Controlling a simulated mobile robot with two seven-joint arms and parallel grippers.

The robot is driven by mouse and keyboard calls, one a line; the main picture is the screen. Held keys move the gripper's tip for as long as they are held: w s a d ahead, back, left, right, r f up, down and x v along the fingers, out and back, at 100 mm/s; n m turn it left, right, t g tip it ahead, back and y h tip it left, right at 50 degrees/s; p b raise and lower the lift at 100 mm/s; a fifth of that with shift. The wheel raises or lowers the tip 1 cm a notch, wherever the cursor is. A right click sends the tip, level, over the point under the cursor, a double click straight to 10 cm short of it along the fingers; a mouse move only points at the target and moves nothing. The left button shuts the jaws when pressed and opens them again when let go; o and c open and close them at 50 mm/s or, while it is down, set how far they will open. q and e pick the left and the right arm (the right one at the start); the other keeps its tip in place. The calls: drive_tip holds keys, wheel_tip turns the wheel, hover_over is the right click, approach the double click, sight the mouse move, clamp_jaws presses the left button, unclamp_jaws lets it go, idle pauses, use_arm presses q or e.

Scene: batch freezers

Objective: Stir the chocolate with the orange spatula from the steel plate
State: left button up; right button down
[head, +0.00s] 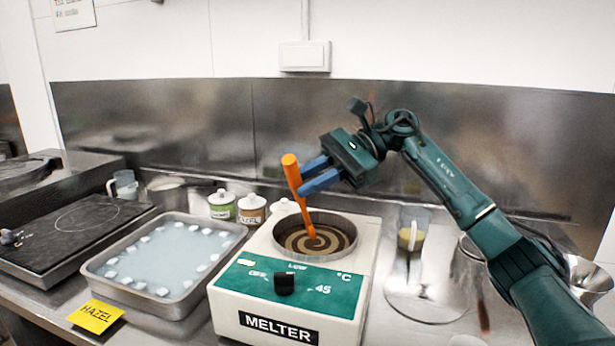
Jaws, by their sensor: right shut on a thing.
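The orange spatula (296,188) stands tilted with its lower end in the chocolate (325,240). The chocolate fills the round pot of the white and green melter (292,284) and shows a light and dark swirl. My right gripper (304,177) comes in from the right, above the pot, and is shut on the spatula's handle with its blue fingers. The spatula's tip is hidden in the chocolate. The steel plate (428,297) lies right of the melter. My left gripper is not in view.
A steel tray (172,305) with a pale blue surface and white lumps stands left of the melter, with a yellow HAZEL note (96,316) before it. Small lidded jars (222,205) stand behind. A clear jug (413,229) and steel bowls (470,262) stand right. A black hob (75,235) is far left.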

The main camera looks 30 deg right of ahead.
drive_tip(key=shift+w+d+f+b, duration=0.25)
drive_tip(key=shift+d+f, duration=0.05)
drive_tip(key=shift+f, duration=0.35)
drive_tip(key=shift+w+d+f+b, duration=0.3)
drive_tip(key=shift+d+f, duration=0.05)
drive_tip(key=shift+f, duration=0.3)
drive_tip(key=shift+w+d+f+b, duration=0.25)
drive_tip(key=shift+d+f, duration=0.05)
drive_tip(key=shift+f, duration=0.35)
drive_tip(key=shift+s+a, duration=0.1)
